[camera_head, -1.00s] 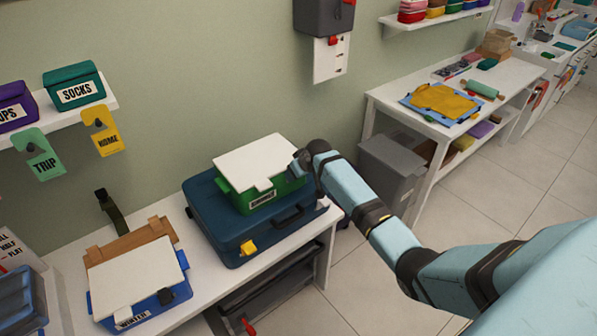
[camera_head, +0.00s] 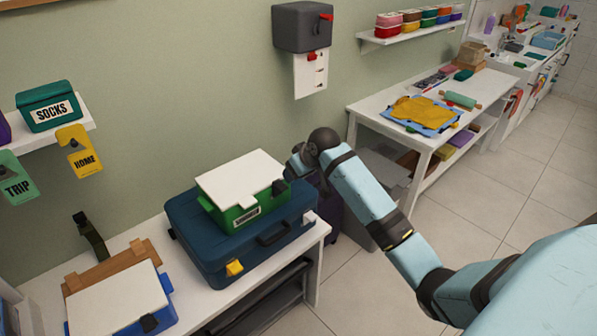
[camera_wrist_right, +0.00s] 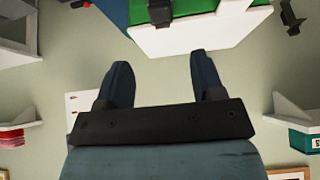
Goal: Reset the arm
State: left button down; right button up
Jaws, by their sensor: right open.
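My right arm comes in from the right in the head view, and its dark wrist end (camera_head: 312,160) is just right of a green box (camera_head: 243,212) with a white lid. Its fingers cannot be made out there. In the right wrist view my right gripper (camera_wrist_right: 162,72) is open, with nothing between its two fingers. The white lid (camera_wrist_right: 195,33) and green box show beyond the fingertips, apart from them. The green box sits on a dark blue suitcase (camera_head: 205,250). My left gripper is not in view.
A white table holds the suitcase and a blue box with a white lid (camera_head: 118,300). A grey wall box (camera_head: 302,27) and shelf with a SOCKS box (camera_head: 50,105) are on the wall. A second table (camera_head: 365,112) stands behind the arm. Floor on the right is clear.

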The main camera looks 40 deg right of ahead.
dwell(0.5)
jog(key=s+a+f+n+t+y, duration=0.1)
jog(key=s+a+f+n+t, duration=0.1)
jog(key=s+a+f, duration=1.6)
jog(key=s+a+f+t, duration=0.1)
jog(key=s+a, duration=0.1)
jog(key=s, duration=0.5)
jog(key=s+a+f+t+y, duration=0.1)
jog(key=s+a, duration=0.2)
jog(key=s, duration=0.4)
jog(key=shift+a+y, duration=0.2)
jog(key=shift+y, duration=0.1)
jog(key=shift+w, duration=0.1)
